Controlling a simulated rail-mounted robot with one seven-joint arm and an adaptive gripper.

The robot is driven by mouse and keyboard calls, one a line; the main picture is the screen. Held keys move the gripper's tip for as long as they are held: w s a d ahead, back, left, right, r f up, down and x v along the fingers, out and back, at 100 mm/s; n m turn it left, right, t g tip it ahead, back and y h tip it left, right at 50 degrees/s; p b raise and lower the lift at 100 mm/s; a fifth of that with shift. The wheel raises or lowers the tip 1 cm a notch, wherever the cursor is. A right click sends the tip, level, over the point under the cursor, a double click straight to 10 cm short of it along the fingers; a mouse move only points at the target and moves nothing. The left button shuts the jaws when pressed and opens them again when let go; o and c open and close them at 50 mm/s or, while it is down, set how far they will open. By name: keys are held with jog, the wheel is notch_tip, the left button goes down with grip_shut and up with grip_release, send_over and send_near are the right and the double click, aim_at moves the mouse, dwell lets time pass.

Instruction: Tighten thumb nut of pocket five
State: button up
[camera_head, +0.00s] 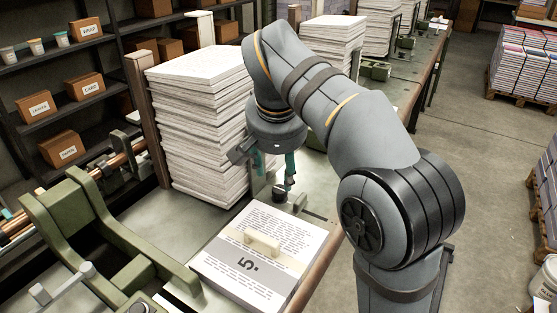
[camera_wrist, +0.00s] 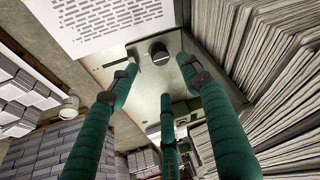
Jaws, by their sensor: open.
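My gripper (camera_head: 274,181) has teal fingers and is open and empty, pointing down beside the tall paper stack. In the wrist view my gripper (camera_wrist: 158,72) shows three spread fingers. A small black round knob, seemingly the thumb nut (camera_wrist: 159,53), stands on the pale metal bed, in the picture between and just above the two upper fingertips. I cannot tell its height distance from them. The knob also shows in the head view (camera_head: 280,193) under the fingers, partly crowded by them. The pocket five stack (camera_head: 298,245), with a band marked "5.", lies in front of it.
A tall stack of paper sheets (camera_head: 197,120) stands close left of my gripper. A green machine frame (camera_head: 88,230) is at the lower left. Shelves with labelled boxes (camera_head: 85,87) stand behind. The floor (camera_head: 480,165) on the right is open, with book pallets beyond.

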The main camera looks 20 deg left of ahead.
aim_at(280, 190)
jog(key=shift+v, duration=1.45)
jog(key=x, duration=1.2)
jog(key=shift+w, duration=0.15)
jog(key=shift+r, duration=0.15)
jog(key=a+v, duration=0.1)
jog(key=v, duration=1.1)
jog(key=x, duration=0.8)
jog(key=d+x, duration=0.1)
jog(key=x, duration=0.3)
jog(key=shift+d+f, duration=0.1)
jog(key=shift+f, duration=0.1)
jog(key=shift+d+r+n+y, duration=0.15)
jog(key=shift+n+y, duration=0.35)
jog(key=shift+n, duration=0.5)
